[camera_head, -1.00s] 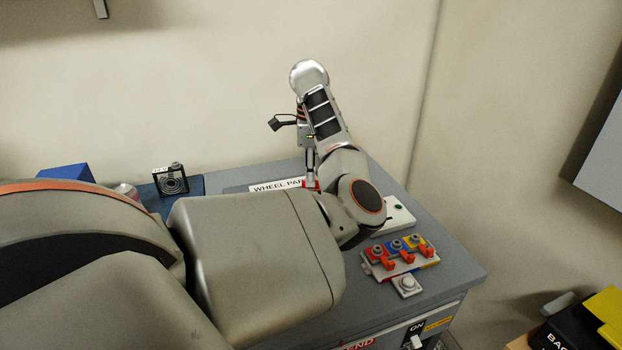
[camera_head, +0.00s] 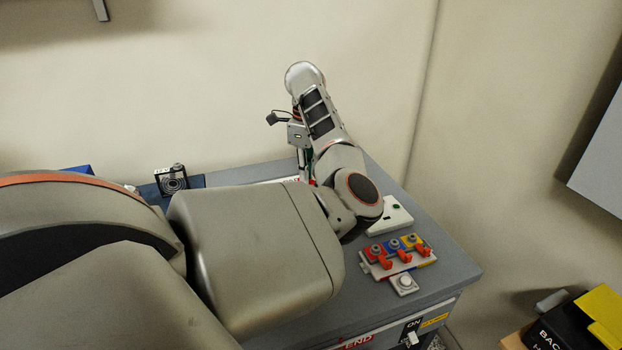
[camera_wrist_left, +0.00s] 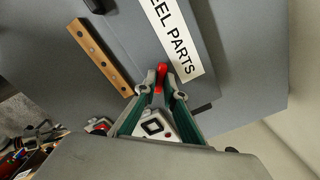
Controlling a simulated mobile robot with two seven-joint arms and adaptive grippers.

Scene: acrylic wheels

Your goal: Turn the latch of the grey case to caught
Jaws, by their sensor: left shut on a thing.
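The grey case (camera_wrist_left: 135,38) bears a white "WHEEL PARTS" label (camera_wrist_left: 178,34) in the left wrist view. A red latch handle (camera_wrist_left: 161,73) stands near the label's end. My left gripper (camera_wrist_left: 164,88) is shut on the red latch, its green-sided fingers on either side of it. In the head view my left arm covers most of the case; only a sliver of the label (camera_head: 285,181) shows. The latch's catch cannot be made out. My right gripper is not in view.
A camera (camera_head: 173,180) stands at the back left of the bench. A rack with red, blue and yellow clips (camera_head: 397,256) and a white block (camera_head: 391,215) are right of my arm. A wooden strip (camera_wrist_left: 100,58) lies beside the case in the left wrist view.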

